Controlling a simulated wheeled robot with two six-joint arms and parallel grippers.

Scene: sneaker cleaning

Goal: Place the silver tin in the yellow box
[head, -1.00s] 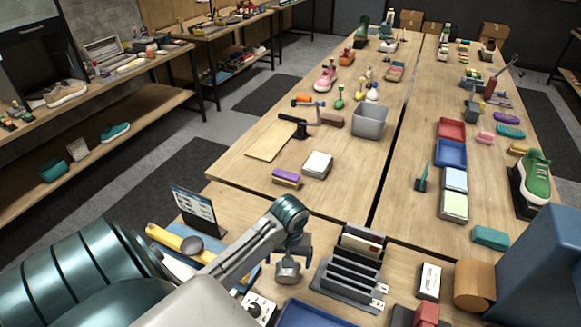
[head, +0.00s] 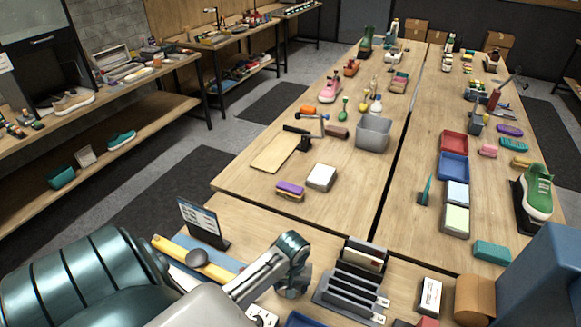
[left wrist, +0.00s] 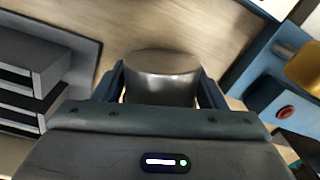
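The silver tin (left wrist: 162,72) is a short round metal can in the left wrist view. It stands between the two fingers of my left gripper (left wrist: 162,90), with what look like narrow gaps on both sides. The gripper looks open around it. In the head view my left gripper (head: 293,282) points down between the slotted rack and the blue mat, and it hides the tin. I cannot make out a yellow box in either view. My right gripper is not in view.
A dark slotted rack (head: 345,295) stands just right of my left gripper. A blue tray edge (head: 300,320) shows at the bottom. Bare wood lies behind.

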